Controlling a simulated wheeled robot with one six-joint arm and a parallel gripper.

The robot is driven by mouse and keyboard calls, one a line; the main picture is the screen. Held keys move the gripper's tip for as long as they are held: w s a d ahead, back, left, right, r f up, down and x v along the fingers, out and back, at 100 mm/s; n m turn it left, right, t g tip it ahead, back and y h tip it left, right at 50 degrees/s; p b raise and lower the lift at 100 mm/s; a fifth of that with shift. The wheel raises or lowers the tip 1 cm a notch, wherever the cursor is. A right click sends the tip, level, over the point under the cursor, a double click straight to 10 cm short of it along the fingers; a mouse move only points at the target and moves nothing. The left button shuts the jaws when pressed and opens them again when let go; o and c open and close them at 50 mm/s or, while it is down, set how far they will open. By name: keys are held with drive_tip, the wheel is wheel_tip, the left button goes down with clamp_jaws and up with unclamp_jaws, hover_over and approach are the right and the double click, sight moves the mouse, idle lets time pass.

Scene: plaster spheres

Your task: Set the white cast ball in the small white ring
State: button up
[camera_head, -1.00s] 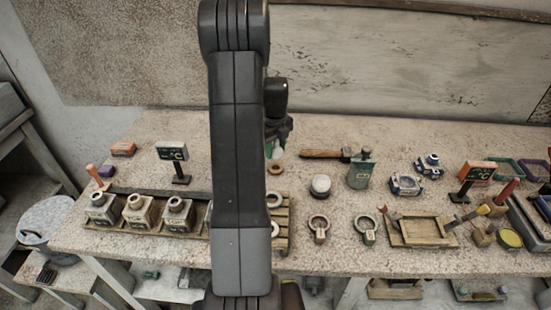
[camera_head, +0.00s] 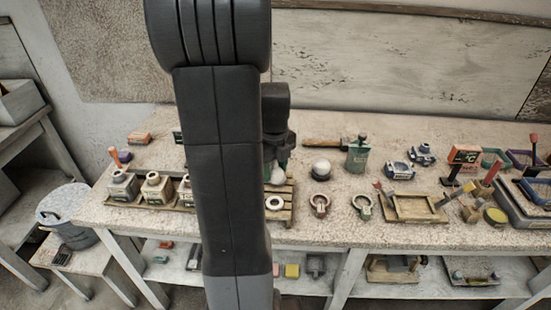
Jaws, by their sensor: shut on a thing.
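My gripper (camera_head: 277,167) hangs at the centre of the view, partly hidden on its left by my own arm. It is shut on a white cast ball (camera_head: 278,177), whose lower part shows below the fingers. A small white ring (camera_head: 267,203) lies on a slatted wooden tray (camera_head: 287,217). The ball appears above and behind the ring in the picture, apart from it. The exact height of the ball over the tray cannot be told.
A pale ball on a dark base (camera_head: 320,168) stands close to the right of my gripper. Several square bottles (camera_head: 123,186) stand on the left. My arm hides the table between.

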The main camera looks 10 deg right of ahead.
drive_tip(key=shift+s+a, duration=0.25)
drive_tip(key=shift+s, duration=0.65)
drive_tip(key=shift+f, duration=0.1)
drive_tip(key=shift+w+f+b, duration=0.1)
drive_tip(key=shift+f+b, duration=1.95)
drive_tip(key=shift+f, duration=0.7)
drive_tip(key=shift+f+b, duration=0.6)
drive_tip(key=shift+f, duration=0.35)
drive_tip(key=o, duration=1.1)
drive_tip(key=shift+r, duration=0.15)
